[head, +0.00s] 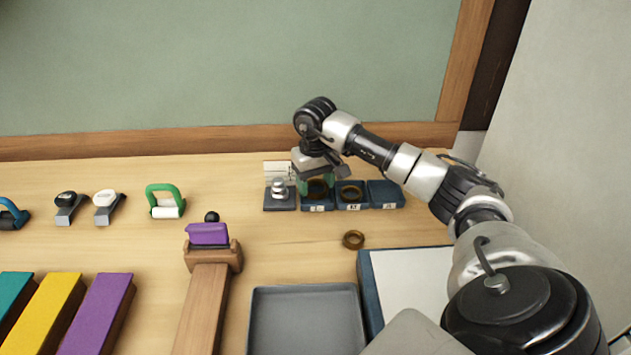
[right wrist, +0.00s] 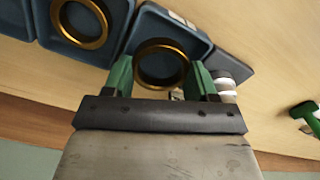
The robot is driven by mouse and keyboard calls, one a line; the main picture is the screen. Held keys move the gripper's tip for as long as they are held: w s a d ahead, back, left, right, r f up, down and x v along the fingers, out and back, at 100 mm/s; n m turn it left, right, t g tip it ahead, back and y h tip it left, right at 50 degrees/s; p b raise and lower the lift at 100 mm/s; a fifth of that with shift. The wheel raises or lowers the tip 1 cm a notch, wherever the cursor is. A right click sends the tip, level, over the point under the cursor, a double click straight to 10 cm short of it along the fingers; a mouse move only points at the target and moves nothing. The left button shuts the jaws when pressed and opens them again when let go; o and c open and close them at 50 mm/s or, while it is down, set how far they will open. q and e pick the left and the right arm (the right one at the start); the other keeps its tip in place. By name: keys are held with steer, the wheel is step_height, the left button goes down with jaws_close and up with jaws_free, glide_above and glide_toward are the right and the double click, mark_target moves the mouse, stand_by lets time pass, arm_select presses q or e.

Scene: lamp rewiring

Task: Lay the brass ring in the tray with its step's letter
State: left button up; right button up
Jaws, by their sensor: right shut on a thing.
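My right gripper (head: 317,186) has green fingers and points down at the left one of three small blue trays (head: 318,208). In the right wrist view the gripper (right wrist: 161,78) is shut on a brass ring (right wrist: 160,42), which sits between the fingers over that tray. I cannot tell whether the ring touches the tray floor. A second brass ring (head: 350,201) lies in the middle tray (head: 353,208). The right tray (head: 385,194) looks empty. The tray labels are too small to read. My left gripper is out of view.
A dark base with a stacked silver piece (head: 279,189) stands close left of the trays, before a white card (head: 277,167). A grey tray (head: 304,320) and a blue-edged white panel (head: 412,285) lie at the front. A green-handled tool (head: 165,202) stands left; table between is clear.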

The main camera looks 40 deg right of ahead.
steer(key=shift+f, duration=0.2)
steer(key=o, duration=1)
steer(key=shift+r, duration=0.2)
steer(key=shift+r+p, duration=0.35)
steer(key=shift+r, duration=0.05)
step_height(320, 180, up, 12)
